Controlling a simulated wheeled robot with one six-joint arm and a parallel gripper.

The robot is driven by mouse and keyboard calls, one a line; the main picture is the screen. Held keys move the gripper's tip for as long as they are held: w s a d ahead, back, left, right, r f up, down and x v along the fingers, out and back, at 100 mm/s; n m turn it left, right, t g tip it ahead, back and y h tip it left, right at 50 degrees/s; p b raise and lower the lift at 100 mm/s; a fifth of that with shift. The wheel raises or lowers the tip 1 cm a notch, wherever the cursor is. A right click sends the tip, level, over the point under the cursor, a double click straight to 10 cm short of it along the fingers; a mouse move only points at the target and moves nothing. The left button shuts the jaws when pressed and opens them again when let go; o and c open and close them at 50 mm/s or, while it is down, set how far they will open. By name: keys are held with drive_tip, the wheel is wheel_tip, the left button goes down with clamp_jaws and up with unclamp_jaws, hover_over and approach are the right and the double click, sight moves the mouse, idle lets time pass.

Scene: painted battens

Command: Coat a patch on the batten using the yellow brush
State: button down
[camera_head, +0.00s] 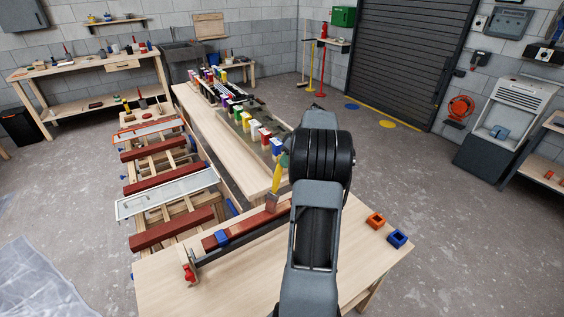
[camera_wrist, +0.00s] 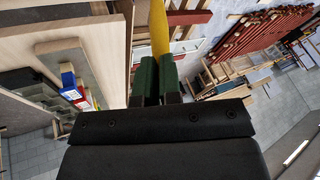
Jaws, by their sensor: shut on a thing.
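The yellow brush (camera_head: 276,183) is in my gripper (camera_head: 284,160), bristles down, in the head view. Its bristle end is over or on the red-brown batten (camera_head: 250,226), which lies along the near bench; I cannot tell whether they touch. A blue clamp piece (camera_head: 222,237) sits on the batten's left part. My arm hides the batten's right part and most of my gripper. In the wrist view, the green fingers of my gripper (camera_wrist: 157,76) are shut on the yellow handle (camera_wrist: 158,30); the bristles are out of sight.
An orange block (camera_head: 375,220) and a blue block (camera_head: 397,238) sit on the bench's right end. A long table (camera_head: 215,125) behind carries several coloured pots. A rack with red-brown battens (camera_head: 172,228) stands at left. Open floor (camera_head: 440,185) lies to the right.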

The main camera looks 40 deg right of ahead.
drive_tip(key=s+d+p, duration=0.2)
drive_tip(key=d+p, duration=0.2)
drive_tip(key=d, duration=0.6)
drive_tip(key=shift+f, duration=0.2)
idle(0.6)
drive_tip(key=shift+a, duration=0.1)
drive_tip(key=w+a+b, duration=0.1)
drive_tip(key=a+b, duration=0.4)
drive_tip(key=a, duration=0.1)
drive_tip(key=shift+w+a, duration=0.25)
drive_tip(key=shift+a, duration=0.1)
drive_tip(key=w+a+b, duration=0.2)
drive_tip(key=a+b, duration=0.2)
drive_tip(key=a, duration=0.5)
drive_tip(key=w+a+b, duration=0.2)
drive_tip(key=a+b, duration=0.2)
drive_tip(key=a, duration=0.6)
drive_tip(key=shift+a+b, duration=0.3)
drive_tip(key=shift+b, duration=0.05)
idle(1.6)
